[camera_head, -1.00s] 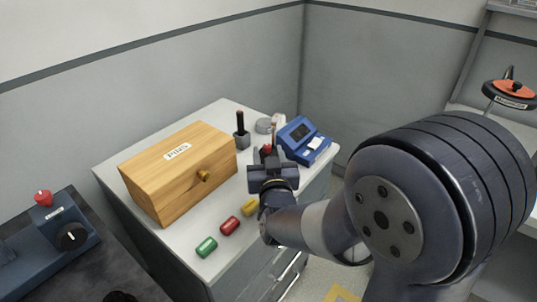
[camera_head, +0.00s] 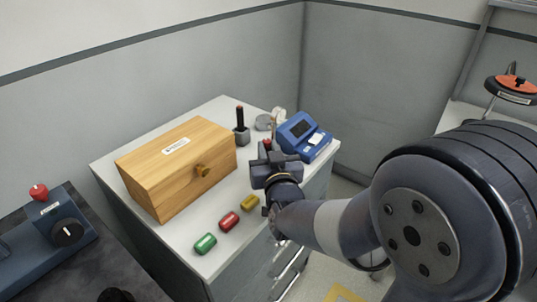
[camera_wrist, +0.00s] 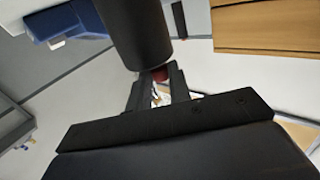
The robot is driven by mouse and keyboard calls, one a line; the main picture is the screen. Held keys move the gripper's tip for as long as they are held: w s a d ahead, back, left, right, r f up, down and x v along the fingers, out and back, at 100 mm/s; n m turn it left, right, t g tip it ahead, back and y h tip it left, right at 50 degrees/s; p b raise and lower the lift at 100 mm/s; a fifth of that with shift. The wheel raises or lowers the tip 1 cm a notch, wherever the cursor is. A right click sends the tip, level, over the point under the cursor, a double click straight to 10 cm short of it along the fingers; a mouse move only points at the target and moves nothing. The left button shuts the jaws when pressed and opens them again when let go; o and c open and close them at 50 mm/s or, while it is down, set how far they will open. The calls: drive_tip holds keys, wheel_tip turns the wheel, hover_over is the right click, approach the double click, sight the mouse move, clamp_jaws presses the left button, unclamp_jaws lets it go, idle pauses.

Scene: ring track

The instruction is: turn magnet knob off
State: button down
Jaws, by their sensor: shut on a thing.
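A black round knob (camera_head: 69,233) sits on the front of a dark blue box (camera_head: 52,214) at the far left of the head view. A small label is on the box, too small to read, and a red knob (camera_head: 39,191) stands on its top. My gripper (camera_head: 268,154) is far to the right of it, over the white cabinet's right side. It is shut on a small red thing (camera_wrist: 160,74), which shows between the fingers in the wrist view. A dark cylinder (camera_wrist: 143,35) is close above the fingertips there; I cannot tell whether it belongs to the held thing.
A wooden box (camera_head: 165,180) with a round pull stands on the white cabinet (camera_head: 215,272). Green (camera_head: 205,244), red (camera_head: 229,222) and yellow (camera_head: 250,203) cylinders lie in front. A blue device (camera_head: 304,135) and a dark upright handle in a grey block (camera_head: 241,136) stand behind.

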drive_tip(key=shift+d+n+g+y+b, duration=0.15)
drive_tip(key=shift+n+g+y+b, duration=0.1)
drive_tip(key=shift+n+y+b, duration=0.45)
drive_tip(key=shift+d+n+g+y+b, duration=0.15)
drive_tip(key=shift+n+g+y+b, duration=0.2)
drive_tip(key=shift+y+b, duration=0.5)
drive_tip(key=shift+r, duration=0.1)
drive_tip(key=c, duration=1.3)
unclamp_jaws()
drive_tip(key=v, duration=1)
drive_tip(key=shift+s, duration=0.4)
